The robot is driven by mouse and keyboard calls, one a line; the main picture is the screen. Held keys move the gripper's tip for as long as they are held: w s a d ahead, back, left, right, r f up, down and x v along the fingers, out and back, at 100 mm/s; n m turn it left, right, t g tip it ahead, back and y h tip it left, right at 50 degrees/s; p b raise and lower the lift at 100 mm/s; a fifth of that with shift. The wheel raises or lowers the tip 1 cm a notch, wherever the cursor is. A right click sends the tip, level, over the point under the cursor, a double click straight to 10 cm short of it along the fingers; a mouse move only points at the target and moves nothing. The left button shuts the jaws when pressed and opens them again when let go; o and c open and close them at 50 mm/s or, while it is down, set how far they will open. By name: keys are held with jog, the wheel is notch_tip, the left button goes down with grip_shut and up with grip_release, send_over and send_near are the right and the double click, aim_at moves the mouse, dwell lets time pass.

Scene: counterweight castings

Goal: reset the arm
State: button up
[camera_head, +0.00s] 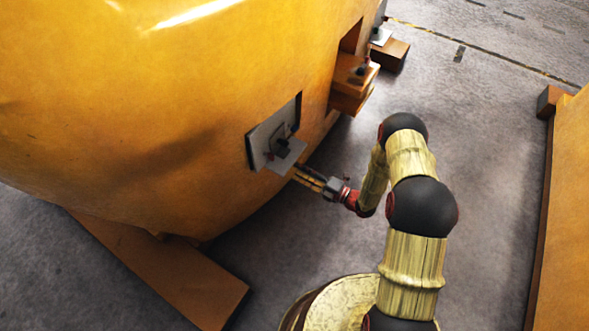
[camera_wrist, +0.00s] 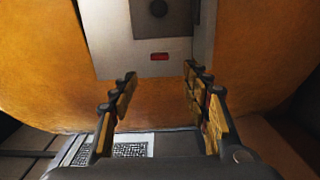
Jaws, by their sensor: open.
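My arm reaches from the lower right toward a large yellow casting (camera_head: 130,110) in the head view. My gripper (camera_head: 298,172) is at the casting's side, just below a grey metal plate (camera_head: 262,140) with a dark knob-like part. In the wrist view my gripper (camera_wrist: 160,92) is open, with two gold-padded fingers apart and nothing between them. The grey plate (camera_wrist: 125,50) shows ahead, with a dark round part and a small red mark (camera_wrist: 159,57). I cannot tell whether the fingertips touch the plate or the casting.
An orange-brown block (camera_head: 352,82) juts from the casting above the plate, with another block (camera_head: 391,54) beyond it. A brown beam (camera_head: 165,265) lies under the casting at lower left. Another yellow body (camera_head: 570,220) stands at right. Grey floor (camera_head: 490,130) between them is open.

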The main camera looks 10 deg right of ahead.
dwell(0.6)
jog(key=s+a+f+n+g+y, duration=0.1)
jog(key=s+a+f+n+g, duration=0.15)
jog(key=s+n, duration=0.2)
jog(key=s+a+f+n+g, duration=0.1)
jog(key=s+a+n+g, duration=0.15)
jog(key=s+n, duration=0.2)
jog(key=s+d+r+n+g+h, duration=0.1)
jog(key=s+r+n+g+h, duration=0.1)
jog(key=s+r+n+g, duration=1)
jog(key=s+d+r+n+t+h, duration=0.25)
jog(key=d+r+n+h, duration=0.4)
jog(key=r+n, duration=0.35)
jog(key=s+d+r+n+t+h, duration=0.2)
jog(key=s+d+r+n+h, duration=0.25)
jog(key=d+r+n, duration=0.4)
notch_tip(320, 180, up, 17)
jog(key=s+a+n+t+h, duration=0.1)
jog(key=s+n+t+h, duration=0.1)
jog(key=n+t, duration=0.2)
jog(key=t, duration=0.3)
jog(key=shift+s+r, duration=0.15)
jog(key=shift+s, duration=0.2)
